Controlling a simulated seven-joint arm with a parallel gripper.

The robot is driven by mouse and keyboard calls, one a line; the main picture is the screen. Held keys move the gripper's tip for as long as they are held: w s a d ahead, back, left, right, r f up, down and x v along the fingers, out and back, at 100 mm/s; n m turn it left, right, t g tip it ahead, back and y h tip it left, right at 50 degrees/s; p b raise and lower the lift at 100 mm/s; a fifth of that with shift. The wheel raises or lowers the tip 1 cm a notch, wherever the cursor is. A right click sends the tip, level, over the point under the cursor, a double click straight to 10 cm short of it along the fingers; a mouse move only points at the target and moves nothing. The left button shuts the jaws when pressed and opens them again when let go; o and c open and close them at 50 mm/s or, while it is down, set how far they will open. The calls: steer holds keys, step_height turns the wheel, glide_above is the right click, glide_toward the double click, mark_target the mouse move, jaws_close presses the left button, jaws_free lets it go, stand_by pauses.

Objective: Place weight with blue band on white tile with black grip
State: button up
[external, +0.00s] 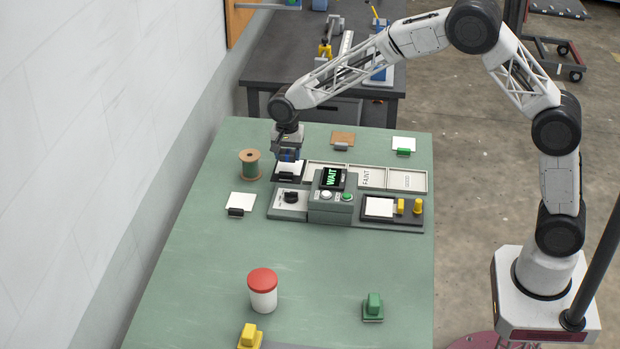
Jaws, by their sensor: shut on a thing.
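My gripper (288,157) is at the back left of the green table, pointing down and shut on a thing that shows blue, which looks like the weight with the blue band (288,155). Most of the weight is hidden by the fingers. It is over or on a dark pad with a white surface (289,169) at the back left of the press; I cannot tell whether it touches. The white tile with black grip (241,200) lies flat on the table, in front and to the left of the gripper, with nothing on it.
The grey press (330,206) has a screen reading WAIT and labelled trays. A spool (250,163) stands left of the gripper. A green-grip tile (404,144) and a brown tile (343,138) lie behind. A red-lidded jar (263,290), green weight (373,306) and yellow weight (249,337) stand in front.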

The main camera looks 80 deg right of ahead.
mark_target(290, 169)
steer(key=shift+f, duration=1.75)
steer(key=shift+f, duration=0.15)
steer(key=o, duration=1.2)
step_height(290, 169, up, 12)
steer(key=shift+r, duration=0.15)
